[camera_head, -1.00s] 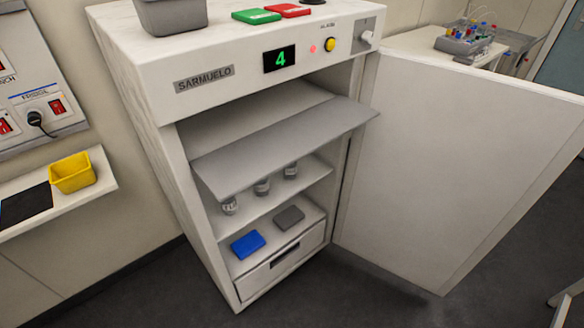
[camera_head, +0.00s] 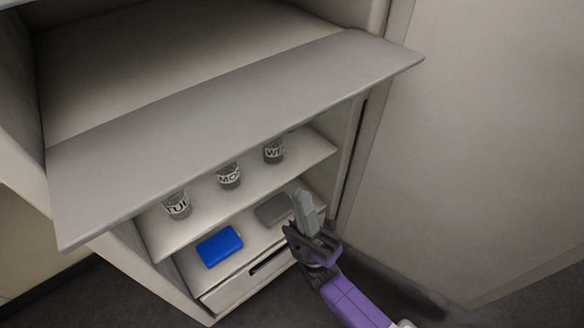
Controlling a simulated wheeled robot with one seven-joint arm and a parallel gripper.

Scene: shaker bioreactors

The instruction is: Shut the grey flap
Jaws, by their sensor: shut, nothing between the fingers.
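The grey flap (camera_head: 235,125) is a flat panel that sticks out from the cabinet opening, lowered open and roughly level. It spans the width of the compartment and hides part of the shelf below. My gripper (camera_head: 304,208) is at the lower right, in front of the lower shelves. Its fingers are together, pointing up, and hold nothing. It is below the right part of the flap and apart from it in the picture.
Small labelled jars (camera_head: 228,175) stand on the shelf under the flap. A blue box (camera_head: 219,246) and a grey box (camera_head: 274,209) lie on the shelf below, above a drawer (camera_head: 245,287). The open cabinet door (camera_head: 470,130) blocks the right side.

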